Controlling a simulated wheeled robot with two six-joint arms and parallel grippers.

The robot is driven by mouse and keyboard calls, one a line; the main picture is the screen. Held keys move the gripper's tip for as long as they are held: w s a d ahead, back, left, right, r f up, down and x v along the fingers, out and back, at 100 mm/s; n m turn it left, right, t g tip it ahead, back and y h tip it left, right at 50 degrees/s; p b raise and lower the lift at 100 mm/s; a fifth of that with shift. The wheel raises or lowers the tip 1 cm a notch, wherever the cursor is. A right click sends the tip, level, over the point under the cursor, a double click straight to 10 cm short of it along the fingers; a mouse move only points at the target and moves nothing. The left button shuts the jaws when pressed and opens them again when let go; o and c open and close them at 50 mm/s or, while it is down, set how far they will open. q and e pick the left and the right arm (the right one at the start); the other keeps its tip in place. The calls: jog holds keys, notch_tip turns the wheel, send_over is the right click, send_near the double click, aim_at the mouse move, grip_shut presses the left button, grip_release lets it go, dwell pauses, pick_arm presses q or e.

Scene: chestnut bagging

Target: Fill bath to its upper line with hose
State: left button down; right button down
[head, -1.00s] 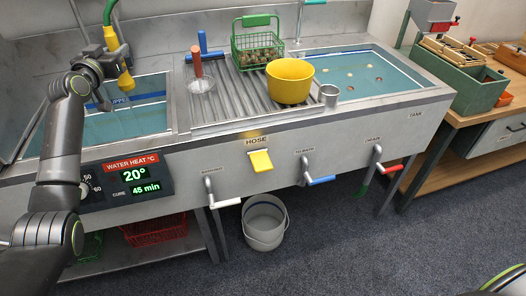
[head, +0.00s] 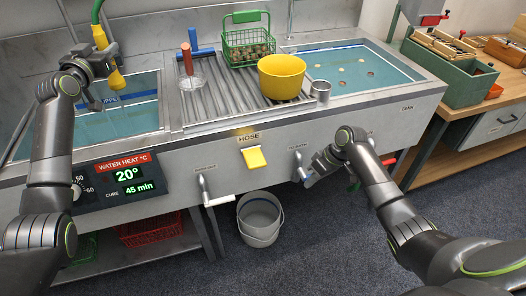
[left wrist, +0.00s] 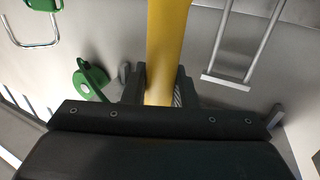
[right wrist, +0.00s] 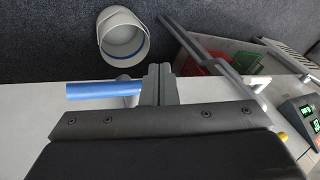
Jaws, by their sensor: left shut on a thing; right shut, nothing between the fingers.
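The bath (head: 88,130) is the left sink basin, with teal water in it and a blue strip reading UPPER (head: 118,97) on its far side. My left gripper (head: 106,72) is shut on the yellow hose nozzle (head: 117,80), which also shows in the left wrist view (left wrist: 166,50). The nozzle points down above the bath, below a green hose (head: 97,12). I cannot tell whether water flows from it. The yellow HOSE pedal (head: 254,157) is on the front panel. My right gripper (head: 308,178) is shut and empty, beside the blue-handled valve (right wrist: 92,90).
A white-handled valve (head: 218,200) and a grey bucket (head: 260,222) are below the panel. The ribbed drainboard holds a yellow pot (head: 281,78) and a green basket (head: 249,46). The tank (head: 360,68) is on the right. A display (head: 125,177) reads 20° and 45 min.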

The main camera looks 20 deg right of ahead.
jog(key=w+a+r+n+y, duration=0.1)
jog(key=a+r+n, duration=0.1)
jog(key=r+n, duration=0.2)
jog(key=w+a+r+n+g+y, duration=0.1)
jog(key=r+n, duration=0.4)
jog(key=r, duration=0.6)
jog(key=w+a+r+n+y, duration=0.2)
jog(key=w+a+r+n, duration=0.1)
jog(key=r, duration=0.5)
jog(key=shift+a+r+n, duration=0.2)
jog(key=shift+a+n, duration=0.3)
jog(key=shift+n, duration=0.4)
send_over(254, 162)
jog(key=d, duration=0.3)
notch_tip(254, 162, down, 7)
jog(key=shift+w+r, duration=0.1)
notch_tip(254, 162, down, 3)
jog(key=shift+a+f, duration=0.15)
jog(key=shift+f, duration=0.55)
